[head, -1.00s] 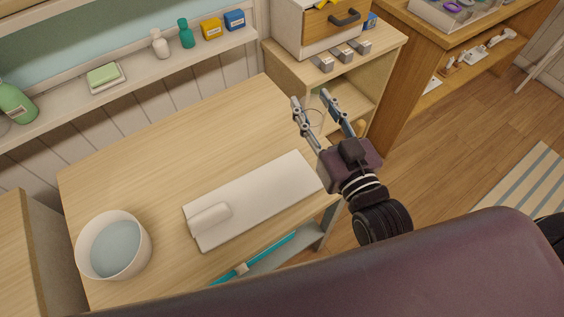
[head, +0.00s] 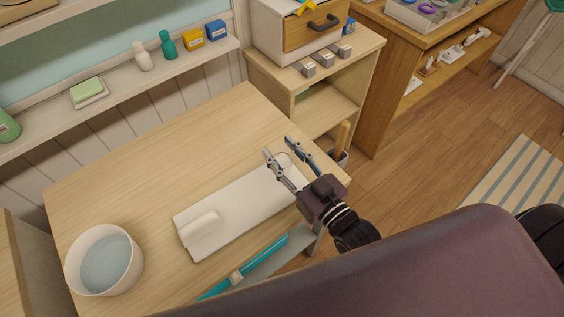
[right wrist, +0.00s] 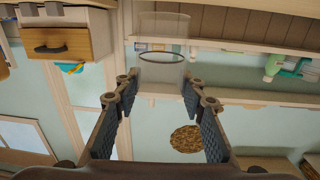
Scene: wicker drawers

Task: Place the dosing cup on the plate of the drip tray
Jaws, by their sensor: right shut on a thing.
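The dosing cup is a clear, see-through cup (right wrist: 162,72). In the right wrist view it stands out between my fingertips, with a dark ring around it. In the head view only its faint rim (head: 284,158) shows. My right gripper (head: 278,147) is shut on the cup and is over the right end of a pale flat slab (head: 238,208), apparently the drip tray's plate. I cannot tell the gap between cup and slab. A white rounded roll (head: 200,226) lies on the slab's left end. My left gripper is not in view.
A white bowl (head: 136,266) stands at the table's front left. A teal-handled tool (head: 262,256) lies below the front edge. A holder with a wooden handle (head: 343,136) is at the right. The back of the wooden table (head: 160,150) is clear.

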